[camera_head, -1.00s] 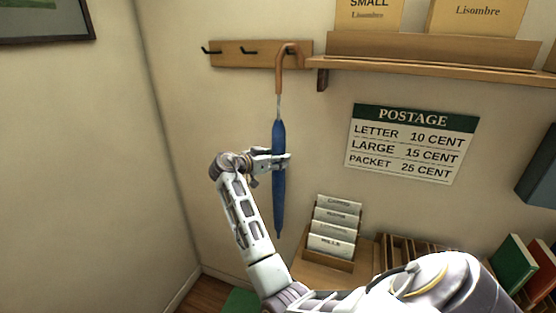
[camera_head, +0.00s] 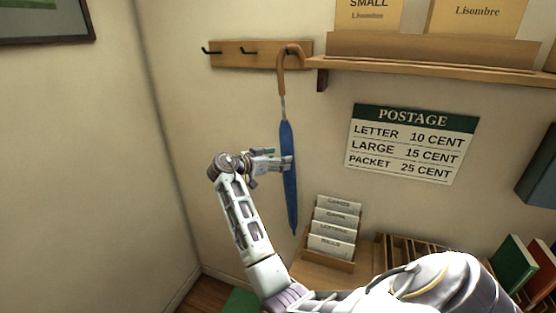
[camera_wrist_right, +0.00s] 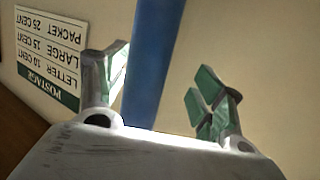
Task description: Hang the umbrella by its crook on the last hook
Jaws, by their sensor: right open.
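The blue folded umbrella (camera_head: 288,175) hangs point down, slightly tilted, with its tan crook (camera_head: 281,75) at the right end of the wooden hook rack (camera_head: 228,60). Two dark hooks, a left one (camera_head: 210,51) and a middle one (camera_head: 249,52), are bare. The crook covers the place of the last hook, so I cannot tell whether it rests on it. My right gripper (camera_head: 279,160) is open at the umbrella's middle. In the right wrist view, the umbrella (camera_wrist_right: 155,60) passes between the spread fingers of the gripper (camera_wrist_right: 162,85). My left gripper is not in view.
A wooden shelf (camera_head: 430,70) with a bracket (camera_head: 322,79) lies just right of the rack. A postage sign (camera_head: 412,145) is on the wall. A card holder (camera_head: 330,262) stands below, right of the umbrella tip. The wall left of the umbrella is clear.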

